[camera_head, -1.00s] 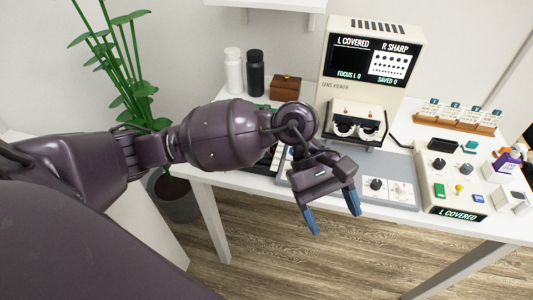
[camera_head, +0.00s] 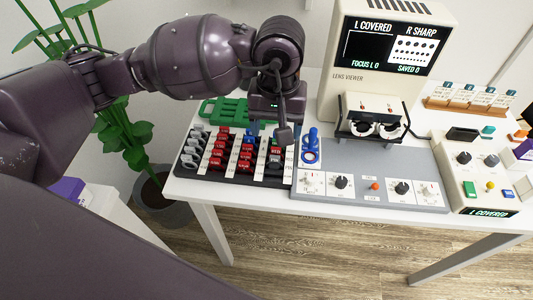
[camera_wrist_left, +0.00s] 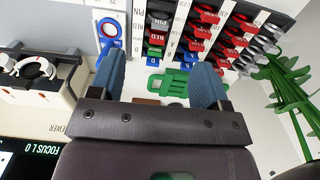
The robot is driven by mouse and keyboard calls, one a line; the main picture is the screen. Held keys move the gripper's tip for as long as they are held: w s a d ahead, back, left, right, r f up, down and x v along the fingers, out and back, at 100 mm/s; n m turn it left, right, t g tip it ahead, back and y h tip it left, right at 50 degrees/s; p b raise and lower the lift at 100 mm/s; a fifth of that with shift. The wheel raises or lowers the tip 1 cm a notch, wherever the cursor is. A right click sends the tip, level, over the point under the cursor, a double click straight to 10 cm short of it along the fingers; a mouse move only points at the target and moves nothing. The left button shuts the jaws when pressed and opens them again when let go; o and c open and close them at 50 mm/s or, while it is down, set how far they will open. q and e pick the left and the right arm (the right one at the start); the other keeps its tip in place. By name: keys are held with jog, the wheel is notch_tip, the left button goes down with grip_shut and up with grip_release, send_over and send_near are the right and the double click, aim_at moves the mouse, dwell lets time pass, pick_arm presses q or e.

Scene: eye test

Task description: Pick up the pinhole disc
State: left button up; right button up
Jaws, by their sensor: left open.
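A small grey-handled piece that seems to be marked PIN (camera_wrist_left: 160,20) stands in the tray column nearest the console in the left wrist view; I take it as the pinhole disc. Red, green and blue pieces share its column. In the head view the dark piece at that column's front (camera_head: 273,168) appears to be the same one, its label too small to read. My left gripper (camera_head: 269,131) is open and empty above the back of this column. Its two blue fingers (camera_wrist_left: 160,62) stand well apart in the left wrist view. My right gripper is not in view.
The lens tray (camera_head: 281,181) holds several red and grey pieces. A grey console (camera_head: 375,201) with knobs adjoins it, with a blue ringed piece (camera_head: 310,148) at its back corner. The lens viewer (camera_head: 351,95) stands behind. A green object (camera_head: 224,110) lies behind the tray.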

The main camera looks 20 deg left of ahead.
pick_arm(q)
send_over(275, 156)
jog(key=f, duration=0.4)
jog(key=shift+s+d+f+b, duration=0.1)
jog(key=shift+s+f+b, duration=0.1)
jog(key=shift+b, duration=0.1)
jog(key=shift+f, duration=0.75)
notch_tip(275, 156, down, 4)
jog(key=shift+w+f+b, duration=0.1)
jog(key=shift+w+b, duration=0.05)
jog(key=shift+b, duration=0.2)
jog(key=shift+f, duration=0.35)
